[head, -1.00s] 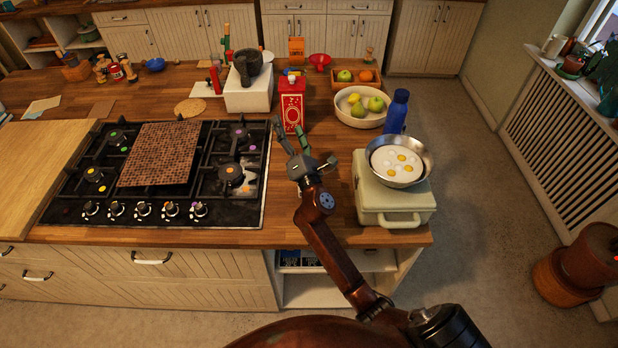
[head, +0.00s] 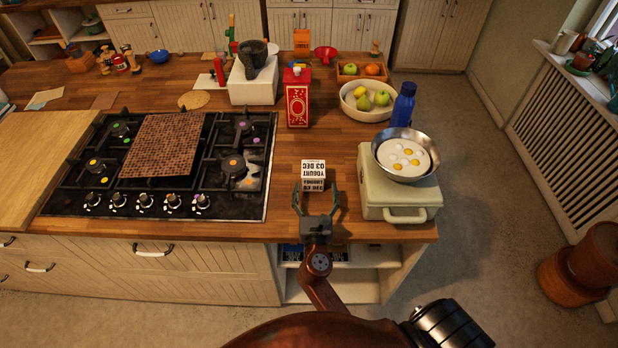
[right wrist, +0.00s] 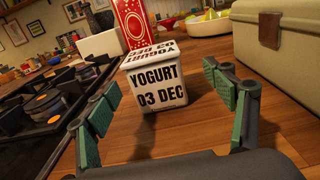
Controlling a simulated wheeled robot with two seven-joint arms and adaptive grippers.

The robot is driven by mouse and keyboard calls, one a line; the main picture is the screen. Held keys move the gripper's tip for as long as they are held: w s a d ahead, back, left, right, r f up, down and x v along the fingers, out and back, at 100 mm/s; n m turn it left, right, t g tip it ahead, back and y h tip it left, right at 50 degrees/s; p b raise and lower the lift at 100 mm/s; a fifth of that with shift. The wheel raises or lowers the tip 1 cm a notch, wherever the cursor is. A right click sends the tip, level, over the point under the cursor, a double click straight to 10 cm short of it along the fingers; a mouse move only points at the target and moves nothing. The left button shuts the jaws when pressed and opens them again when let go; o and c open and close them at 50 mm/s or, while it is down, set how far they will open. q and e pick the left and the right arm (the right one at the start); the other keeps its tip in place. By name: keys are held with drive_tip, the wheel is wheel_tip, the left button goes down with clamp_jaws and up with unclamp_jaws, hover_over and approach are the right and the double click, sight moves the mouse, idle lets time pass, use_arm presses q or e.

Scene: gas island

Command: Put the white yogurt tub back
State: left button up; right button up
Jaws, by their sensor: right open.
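The white yogurt tub (head: 313,175), with black lettering "YOGURT 03 DEC", stands on the wooden counter between the gas hob and the pale green box. My right gripper (head: 314,198) is open, just in front of the tub, with its fingers pointing towards it. In the right wrist view the tub (right wrist: 156,86) stands upright ahead, between the two green-padded fingers and apart from them. My left gripper is not in view.
A red carton (head: 298,98) stands behind the tub. The gas hob (head: 100,195) lies to the left. The pale green box (head: 400,197) with a pan of eggs (head: 404,155) on top is close on the right. A blue bottle (head: 403,106) and fruit bowl (head: 368,113) stand behind.

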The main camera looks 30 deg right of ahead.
sight(313, 172)
drive_tip(key=x, duration=0.4)
drive_tip(key=a+x, duration=0.1)
drive_tip(key=x, duration=0.1)
drive_tip(key=shift+w+d+r, duration=0.1)
drive_tip(key=shift+w+d, duration=0.1)
drive_tip(key=shift+w, duration=0.25)
drive_tip(key=shift+w+d, duration=0.2)
drive_tip(key=shift+w, duration=0.05)
drive_tip(key=shift+r, duration=0.1)
drive_tip(key=c, duration=1.8)
